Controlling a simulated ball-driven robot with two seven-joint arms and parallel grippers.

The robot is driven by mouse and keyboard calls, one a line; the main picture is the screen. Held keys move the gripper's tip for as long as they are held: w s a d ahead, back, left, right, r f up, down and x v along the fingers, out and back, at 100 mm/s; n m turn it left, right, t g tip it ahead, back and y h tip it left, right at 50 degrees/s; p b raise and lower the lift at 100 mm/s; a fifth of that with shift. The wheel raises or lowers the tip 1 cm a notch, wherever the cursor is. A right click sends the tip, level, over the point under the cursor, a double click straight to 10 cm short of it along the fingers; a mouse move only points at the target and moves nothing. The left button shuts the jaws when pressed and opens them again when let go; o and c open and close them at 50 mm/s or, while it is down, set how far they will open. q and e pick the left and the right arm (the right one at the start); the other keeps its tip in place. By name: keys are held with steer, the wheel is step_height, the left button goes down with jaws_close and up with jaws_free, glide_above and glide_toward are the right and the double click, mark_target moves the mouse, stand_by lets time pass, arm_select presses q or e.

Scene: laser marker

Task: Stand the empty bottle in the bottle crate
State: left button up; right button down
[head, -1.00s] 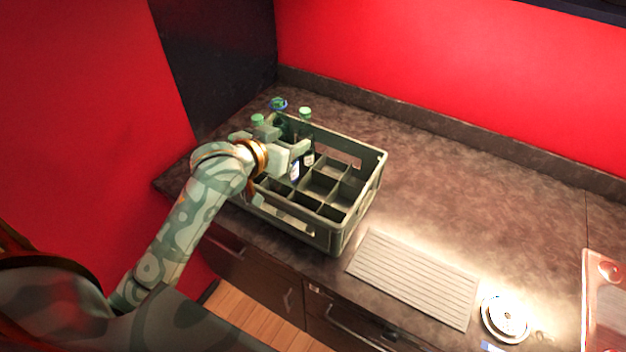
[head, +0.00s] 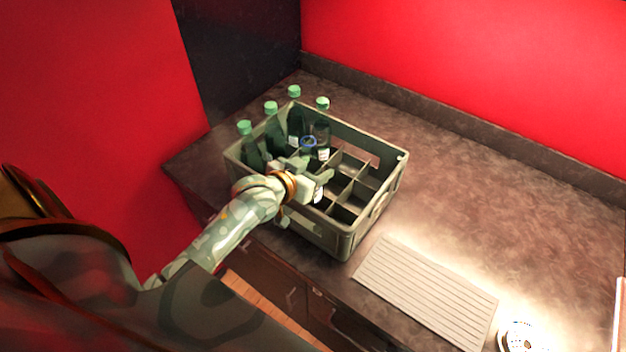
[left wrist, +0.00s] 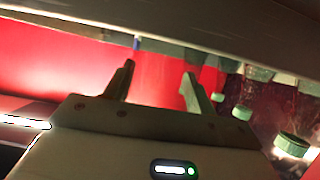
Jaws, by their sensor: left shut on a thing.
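The bottle crate (head: 347,247) is a grey-green box with open compartments on the counter. My left gripper (head: 308,172) is shut on the empty bottle (head: 318,195), with the hand over the crate's near left part. The bottle is dark and see-through, looks roughly upright, and has a blue ring at its top and a pale label below the fingers. Its lower part is inside the crate outline; its base is hidden. In the left wrist view the two fingers (left wrist: 158,82) stand apart, and the bottle between them is hard to make out. My right gripper is not in view.
Several green-capped bottles (head: 271,109) stand in the crate's left and back compartments, close to the hand. The compartments on the right (head: 352,205) are empty. A ribbed drainboard (head: 428,290) lies right of the crate. The counter behind it is clear.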

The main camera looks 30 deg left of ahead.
arm_select(q)
step_height(320, 180, down, 3)
steer(key=shift+r+b, duration=0.1)
steer(key=shift+b, duration=0.25)
steer(key=shift+f, duration=0.25)
steer(key=shift+f, duration=0.2)
